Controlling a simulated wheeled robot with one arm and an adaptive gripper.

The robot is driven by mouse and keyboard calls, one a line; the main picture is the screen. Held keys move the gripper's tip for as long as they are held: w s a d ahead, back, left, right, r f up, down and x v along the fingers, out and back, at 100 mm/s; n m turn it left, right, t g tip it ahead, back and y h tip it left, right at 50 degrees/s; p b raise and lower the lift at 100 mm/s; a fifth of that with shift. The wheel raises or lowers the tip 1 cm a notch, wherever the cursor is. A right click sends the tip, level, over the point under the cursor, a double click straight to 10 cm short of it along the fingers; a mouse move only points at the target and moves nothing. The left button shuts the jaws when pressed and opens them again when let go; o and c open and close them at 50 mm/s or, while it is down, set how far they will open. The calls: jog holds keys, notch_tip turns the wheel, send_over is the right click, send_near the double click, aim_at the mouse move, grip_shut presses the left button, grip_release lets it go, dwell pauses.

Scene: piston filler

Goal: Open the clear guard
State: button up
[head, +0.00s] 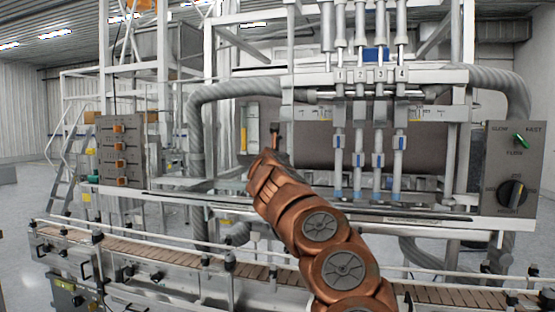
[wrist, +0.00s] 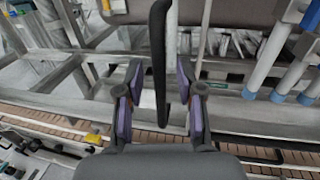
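My gripper (wrist: 160,105) is open, with its two purple-padded fingers apart. A long black bar (wrist: 158,60), which looks like a handle, runs between the fingers in the wrist view, with gaps on both sides. A narrow pale strip (wrist: 172,45) stands right beside the bar; it may be the guard's edge, seen end-on. In the head view my copper arm reaches up to the front of the filler, left of the filling nozzles. The fingers are small and dark there. The clear panel itself is hard to make out in either view.
Several filling nozzles (head: 378,150) hang right of my arm. A control box (head: 514,168) stands at the right and a switch panel (head: 124,151) at the left. A conveyor (head: 160,255) with rails runs along the front, below the arm.

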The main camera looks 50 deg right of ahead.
jog(key=v, duration=1.2)
dwell(0.3)
dwell(0.5)
